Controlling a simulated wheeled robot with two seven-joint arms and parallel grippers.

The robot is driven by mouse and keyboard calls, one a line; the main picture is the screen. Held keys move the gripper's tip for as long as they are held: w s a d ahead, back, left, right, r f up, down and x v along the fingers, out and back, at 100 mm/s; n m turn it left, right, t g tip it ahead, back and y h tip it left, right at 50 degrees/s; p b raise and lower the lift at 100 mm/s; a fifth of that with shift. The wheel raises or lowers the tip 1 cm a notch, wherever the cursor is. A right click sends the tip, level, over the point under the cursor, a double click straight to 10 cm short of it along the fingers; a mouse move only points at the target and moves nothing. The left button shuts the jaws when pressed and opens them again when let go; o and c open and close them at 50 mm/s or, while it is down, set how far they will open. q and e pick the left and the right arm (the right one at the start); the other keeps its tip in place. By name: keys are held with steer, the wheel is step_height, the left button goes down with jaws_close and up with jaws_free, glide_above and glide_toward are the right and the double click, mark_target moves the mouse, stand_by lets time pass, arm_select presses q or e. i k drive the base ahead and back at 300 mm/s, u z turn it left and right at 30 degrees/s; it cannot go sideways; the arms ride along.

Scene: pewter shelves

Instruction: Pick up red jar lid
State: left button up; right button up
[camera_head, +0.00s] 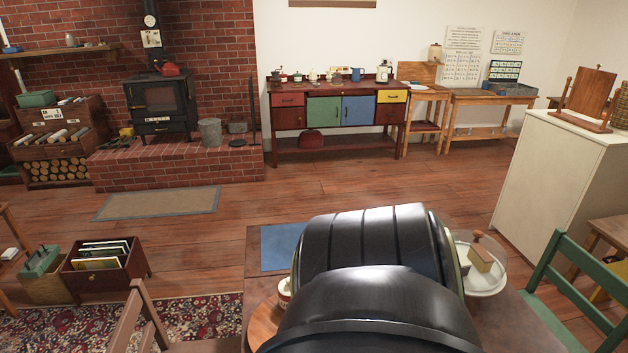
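I cannot make out a red jar lid in the head view. A small cream and red item (284,286) shows at the left edge of my large black arm parts, mostly hidden, and I cannot tell what it is. My black arm parts cover much of the table (253,273) in front of me. Neither gripper shows.
A green chair (580,285) stands at right. A white cabinet (545,185) stands behind it. Open floor lies beyond the table.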

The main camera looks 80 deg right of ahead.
mark_target(284, 288)
steer(key=z, duration=1.45)
steer(key=k, duration=0.15)
steer(key=z, duration=0.85)
steer(key=i, duration=0.4)
steer(key=z, duration=0.05)
